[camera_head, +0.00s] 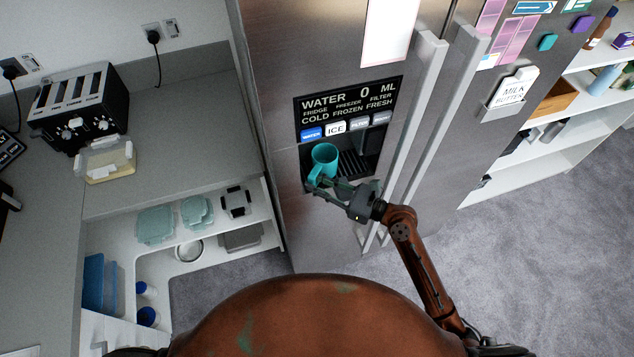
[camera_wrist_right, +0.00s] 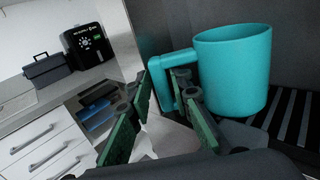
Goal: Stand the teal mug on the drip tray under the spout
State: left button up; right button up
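The teal mug (camera_head: 324,157) stands upright in the fridge's dispenser recess, toward its left side. In the right wrist view the mug (camera_wrist_right: 235,70) is close, its base at the level of the dark slatted drip tray (camera_wrist_right: 288,112). I cannot tell exactly whether its base touches the slats. The drip tray (camera_head: 356,166) shows to the right of the mug in the head view. My right gripper (camera_head: 322,187) reaches in from the lower right. The spout is hidden. My left gripper is not in view.
The control panel (camera_head: 346,105) sits above the recess, with fridge handles (camera_head: 415,120) to its right. A counter at the left holds a black toaster (camera_head: 82,105) and a clear butter box (camera_head: 106,160). Shelves below hold containers (camera_head: 155,225). Open shelving (camera_head: 560,150) stands far right.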

jog(key=shift+o, duration=1.1)
jog(key=b+v, duration=0.1)
jog(key=v, duration=1.1)
jog(key=shift+b, duration=0.3)
